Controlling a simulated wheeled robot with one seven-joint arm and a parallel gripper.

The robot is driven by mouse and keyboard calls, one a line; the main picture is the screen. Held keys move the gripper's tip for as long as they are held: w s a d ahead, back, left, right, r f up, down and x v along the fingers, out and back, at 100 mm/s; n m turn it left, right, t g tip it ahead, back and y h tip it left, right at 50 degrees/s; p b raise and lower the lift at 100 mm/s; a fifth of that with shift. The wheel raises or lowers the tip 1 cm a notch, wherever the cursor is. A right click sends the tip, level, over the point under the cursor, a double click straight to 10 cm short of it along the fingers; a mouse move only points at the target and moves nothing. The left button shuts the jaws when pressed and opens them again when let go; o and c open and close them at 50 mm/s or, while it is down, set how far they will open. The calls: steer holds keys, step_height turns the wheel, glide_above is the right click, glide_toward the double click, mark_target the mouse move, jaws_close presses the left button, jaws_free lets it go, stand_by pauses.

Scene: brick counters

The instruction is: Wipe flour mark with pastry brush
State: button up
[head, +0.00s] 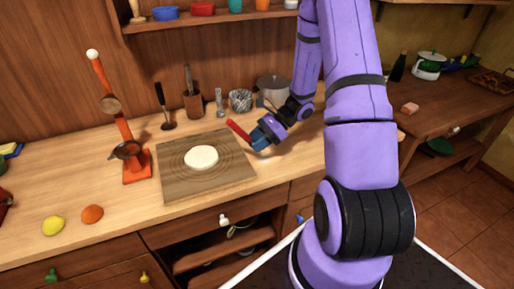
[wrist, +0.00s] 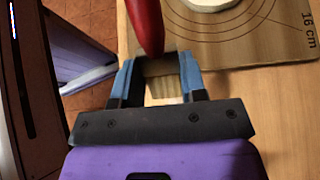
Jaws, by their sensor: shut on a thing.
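My gripper (head: 262,136) is shut on the pastry brush (head: 238,130), just right of the pastry board. The brush's red handle (wrist: 147,25) points up and left in the head view, and a pale part shows between the fingers (wrist: 157,72) in the wrist view.
An orange stand (head: 136,168) is left of the board. A lemon (head: 53,226) and an orange (head: 92,214) lie at the front left. A utensil pot (head: 192,104), a glass jar (head: 240,100) and a grey pot (head: 273,88) stand behind. Counter is bare right of the board.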

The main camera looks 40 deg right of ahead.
steer(key=shift+r, duration=1.45)
